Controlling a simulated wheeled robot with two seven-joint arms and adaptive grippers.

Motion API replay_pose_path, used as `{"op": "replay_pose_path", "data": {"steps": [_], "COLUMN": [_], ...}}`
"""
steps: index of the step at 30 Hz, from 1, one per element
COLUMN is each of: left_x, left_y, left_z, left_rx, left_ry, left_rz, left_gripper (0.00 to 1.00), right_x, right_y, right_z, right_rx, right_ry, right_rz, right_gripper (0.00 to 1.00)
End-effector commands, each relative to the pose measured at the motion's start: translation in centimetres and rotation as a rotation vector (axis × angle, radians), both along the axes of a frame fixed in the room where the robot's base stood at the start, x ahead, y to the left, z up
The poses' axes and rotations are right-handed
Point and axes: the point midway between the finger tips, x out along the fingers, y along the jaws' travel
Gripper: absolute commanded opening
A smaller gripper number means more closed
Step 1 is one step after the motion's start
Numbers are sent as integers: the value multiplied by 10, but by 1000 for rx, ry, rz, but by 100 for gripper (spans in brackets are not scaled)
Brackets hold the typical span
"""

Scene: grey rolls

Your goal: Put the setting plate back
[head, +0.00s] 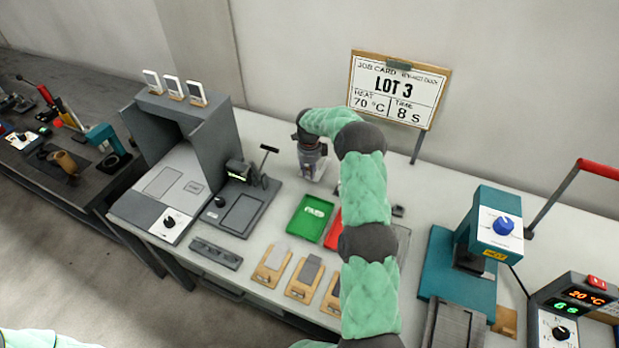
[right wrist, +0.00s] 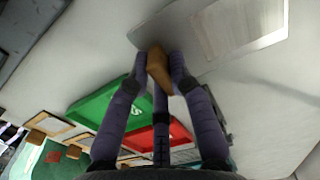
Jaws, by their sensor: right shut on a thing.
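My right gripper (head: 313,168) is behind the white table's middle, pointing down, and its fingertips are hard to make out in the head view. In the right wrist view the right gripper (right wrist: 159,72) has its dark purple fingers shut on a small brown grip. This grip meets a thin grey plate with a pale rectangle (right wrist: 240,28), which looks like the setting plate. I cannot tell whether the plate is touching the table. My left gripper is out of view.
A green PASS tray (head: 310,219) and a red tray (head: 333,232) lie in front of the gripper, the red one partly behind my arm. A grey booth (head: 208,150) stands left. A teal press (head: 480,240) and a controller (head: 572,305) stand right. The job card (head: 397,90) stands behind.

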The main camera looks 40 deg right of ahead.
Motion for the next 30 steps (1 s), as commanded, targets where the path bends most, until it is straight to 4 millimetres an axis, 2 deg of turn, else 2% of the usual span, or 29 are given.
{"op": "replay_pose_path", "data": {"steps": [6,19,20,21,22,30], "left_x": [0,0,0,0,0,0], "left_y": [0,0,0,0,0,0], "left_z": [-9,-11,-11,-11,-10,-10], "left_rx": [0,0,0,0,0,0], "left_ry": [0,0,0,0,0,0], "left_rz": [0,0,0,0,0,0], "left_gripper": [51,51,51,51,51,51], "right_x": [0,0,0,0,0,0], "right_y": [-1,-1,-1,-1,-1,-1], "right_z": [-30,-36,-36,-36,-36,-35], "right_rx": [1,0,0,0,0,0], "right_ry": [2,0,1,1,1,1], "right_rz": [0,-1,-1,-1,-1,-1], "right_gripper": [0,0,30,41,45,45]}}
